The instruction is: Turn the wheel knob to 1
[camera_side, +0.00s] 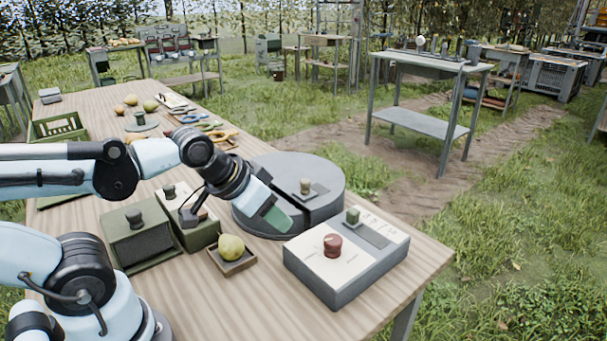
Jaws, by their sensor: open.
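A red round knob (333,245) stands on the pale top panel of a grey control box (345,290) at the front right of the table. Marks on the panel are too small to read, so I cannot tell the knob's setting. A smaller green knob or block (352,215) sits on the same box's back part. My gripper (277,218) is open, pointing down and right, over the front of a round grey disc (308,165) behind the box. It is left of the red knob and apart from it. One pad looks green; the gap between the jaws is hidden.
A yellow-green pear (232,247) sits in a small wooden tray (233,262) left of the box. Green boxes with knobs (140,235) stand farther left. The table's front right corner is clear.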

